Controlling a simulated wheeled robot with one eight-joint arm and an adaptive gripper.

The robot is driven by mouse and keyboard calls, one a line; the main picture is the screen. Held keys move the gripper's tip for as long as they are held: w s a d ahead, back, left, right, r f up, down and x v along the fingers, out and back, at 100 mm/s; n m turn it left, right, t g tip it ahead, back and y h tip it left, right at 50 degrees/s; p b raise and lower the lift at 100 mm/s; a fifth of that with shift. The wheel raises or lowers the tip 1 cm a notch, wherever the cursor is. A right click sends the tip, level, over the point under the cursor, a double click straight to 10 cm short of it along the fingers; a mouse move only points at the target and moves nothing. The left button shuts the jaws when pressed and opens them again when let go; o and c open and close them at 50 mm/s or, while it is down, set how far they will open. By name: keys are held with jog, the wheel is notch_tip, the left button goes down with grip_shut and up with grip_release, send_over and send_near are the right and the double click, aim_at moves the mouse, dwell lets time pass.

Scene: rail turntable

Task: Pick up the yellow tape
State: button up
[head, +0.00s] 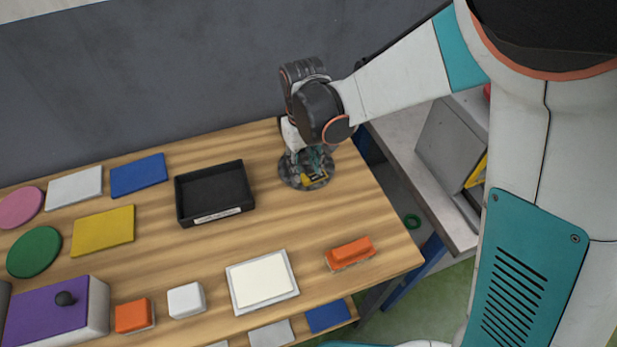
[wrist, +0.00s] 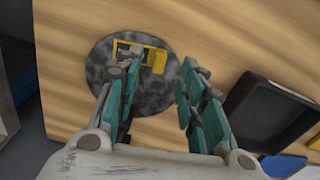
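The yellow tape (wrist: 157,61) lies on a round, dark mottled turntable (wrist: 100,60). It shows as a yellow block with a dark patch and a yellow-edged part beside it. My gripper (wrist: 162,82) points down over the turntable with its teal fingers spread apart and nothing between them. The tape lies just beyond the fingertips in the wrist view, partly behind the left finger. In the head view, my gripper (head: 312,160) is over the turntable (head: 290,178) and the tape (head: 315,179) shows in part below it.
A black open tray (head: 215,210) stands left of the turntable on the wooden table (head: 150,260). An orange block (head: 351,250) and a white square pad (head: 262,281) lie toward the front. Coloured flat pieces lie at the left. A grey wall (head: 150,80) rises behind.

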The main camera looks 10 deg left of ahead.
aim_at(306, 181)
jog(key=f+b, duration=0.1)
jog(key=f, duration=0.1)
jog(key=f+b, duration=0.1)
jog(key=f, duration=0.2)
jog(key=shift+s+d, duration=0.1)
jog(key=shift+s, duration=0.1)
jog(key=shift+r, duration=0.1)
jog(key=c, duration=0.8)
